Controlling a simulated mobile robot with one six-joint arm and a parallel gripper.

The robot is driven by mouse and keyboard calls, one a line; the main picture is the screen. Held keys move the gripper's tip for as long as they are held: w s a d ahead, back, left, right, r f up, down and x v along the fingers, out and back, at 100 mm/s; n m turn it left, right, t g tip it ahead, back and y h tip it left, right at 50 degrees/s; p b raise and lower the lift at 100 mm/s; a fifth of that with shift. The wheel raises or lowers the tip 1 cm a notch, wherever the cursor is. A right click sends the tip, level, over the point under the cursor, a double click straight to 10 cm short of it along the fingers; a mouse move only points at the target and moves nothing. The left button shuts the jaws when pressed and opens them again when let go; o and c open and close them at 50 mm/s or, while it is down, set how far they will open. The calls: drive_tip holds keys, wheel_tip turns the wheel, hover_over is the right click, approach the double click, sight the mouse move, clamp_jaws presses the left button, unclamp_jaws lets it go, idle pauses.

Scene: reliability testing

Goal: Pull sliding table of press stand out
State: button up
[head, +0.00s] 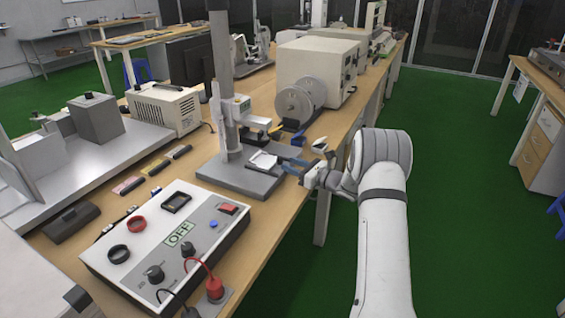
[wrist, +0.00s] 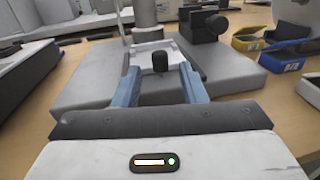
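The press stand (head: 222,85) is a grey column on a flat grey base (head: 238,180) at the bench's edge. Its sliding table (head: 263,160) is a small pale plate on that base, in front of the column; the wrist view shows the plate (wrist: 140,57) too. A black knob (wrist: 160,62) stands at the plate's near side. My gripper (head: 291,166) reaches in from the right. In the wrist view its blue fingers (wrist: 160,67) are apart, one on each side of the knob, with visible gaps. Whether they are level with the knob in height is hard to tell.
A control box (head: 165,240) with an OFF label is at the front of the bench. Blue and yellow bins (wrist: 283,62) lie to the right in the wrist view. A spool (head: 295,105) and a large beige machine (head: 318,70) stand behind. Green floor is open at right.

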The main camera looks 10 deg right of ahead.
sight(280, 162)
drive_tip(key=shift+x, duration=2.8)
drive_tip(key=shift+c, duration=0.6)
clamp_jaws()
drive_tip(key=shift+s, duration=0.1)
